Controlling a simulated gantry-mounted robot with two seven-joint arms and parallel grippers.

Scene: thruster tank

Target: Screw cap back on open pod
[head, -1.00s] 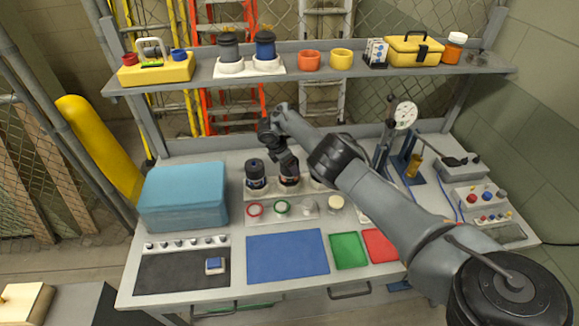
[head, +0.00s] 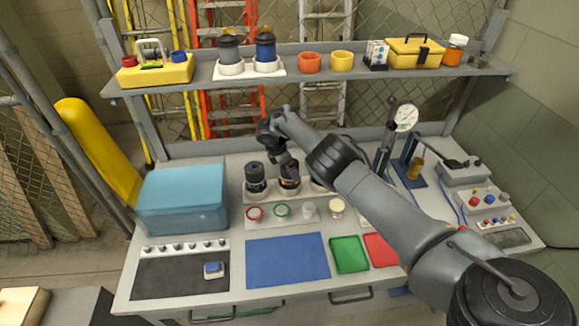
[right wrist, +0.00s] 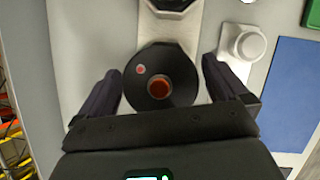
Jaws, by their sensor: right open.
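Two dark pods stand in a pale holder on the bench: a left pod (head: 255,178) and a right pod (head: 289,178). My right gripper (head: 283,158) is above the right pod. In the right wrist view, the right gripper (right wrist: 163,75) is open, with one finger on each side of a round black pod top (right wrist: 158,88) that has a red-orange centre and a small red dot. I cannot tell whether the fingers touch it. A small white cap-like piece (head: 309,211) sits on the plate in front of the pods. My left gripper is out of view.
A teal box (head: 184,199) stands left. A dial gauge stand (head: 406,117) stands right. The blue mat (head: 287,259) is clear.

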